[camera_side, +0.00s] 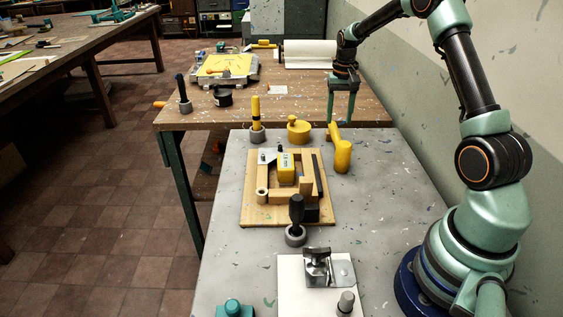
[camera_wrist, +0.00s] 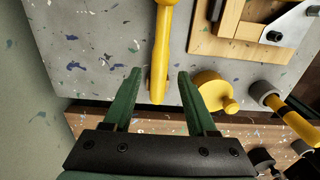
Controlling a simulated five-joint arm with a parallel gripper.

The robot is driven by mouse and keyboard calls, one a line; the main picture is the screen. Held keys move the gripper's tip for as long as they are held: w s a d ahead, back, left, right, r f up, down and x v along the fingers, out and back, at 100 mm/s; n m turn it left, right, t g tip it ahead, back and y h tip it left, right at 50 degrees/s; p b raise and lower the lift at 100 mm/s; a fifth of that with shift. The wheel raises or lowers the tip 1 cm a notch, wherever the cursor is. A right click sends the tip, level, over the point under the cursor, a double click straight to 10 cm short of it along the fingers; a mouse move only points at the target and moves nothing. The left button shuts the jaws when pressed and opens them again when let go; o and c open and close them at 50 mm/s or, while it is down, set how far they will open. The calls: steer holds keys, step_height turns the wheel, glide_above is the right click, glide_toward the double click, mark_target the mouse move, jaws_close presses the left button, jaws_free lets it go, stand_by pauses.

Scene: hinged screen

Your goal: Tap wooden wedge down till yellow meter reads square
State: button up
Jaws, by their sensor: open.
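My gripper (camera_side: 341,120) is open and empty, fingers pointing down, at the far end of the grey table. In the wrist view a yellow tool, seemingly a mallet (camera_wrist: 161,55), lies in line with the gap between my fingers (camera_wrist: 160,73); I cannot tell the height between them. The mallet also shows in the side view (camera_side: 342,155), right of the wooden fixture. The fixture's board (camera_side: 250,213) carries light wooden bars and a yellow block-shaped meter (camera_side: 286,175) with a pale face. Its reading is too small to tell. I cannot single out the wedge among the wooden pieces.
A yellow round pot (camera_side: 299,130) and a yellow-handled tool in a grey ring (camera_side: 256,120) stand behind the board. A black-handled tool (camera_side: 296,215) stands at its front. A white plate with a metal clamp (camera_side: 318,265) lies nearer. The right strip of table is clear.

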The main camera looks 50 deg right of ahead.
mark_target(337, 133)
step_height(337, 133, down, 7)
steer(key=shift+r, duration=0.35)
jaws_close()
stand_by(1.1)
steer(key=shift+r, duration=3.55)
steer(key=shift+a, duration=0.1)
steer(key=a+r+n, duration=0.1)
steer(key=a+r, duration=0.3)
steer(key=a, duration=0.3)
steer(key=a+r+n, duration=0.2)
steer(key=a+r, duration=0.3)
steer(key=a, duration=0.3)
steer(key=s+a+r+n, duration=0.1)
steer(key=a+r, duration=0.3)
steer(key=a, duration=0.4)
steer(key=shift+a+r, duration=0.2)
steer(key=shift+r, duration=0.05)
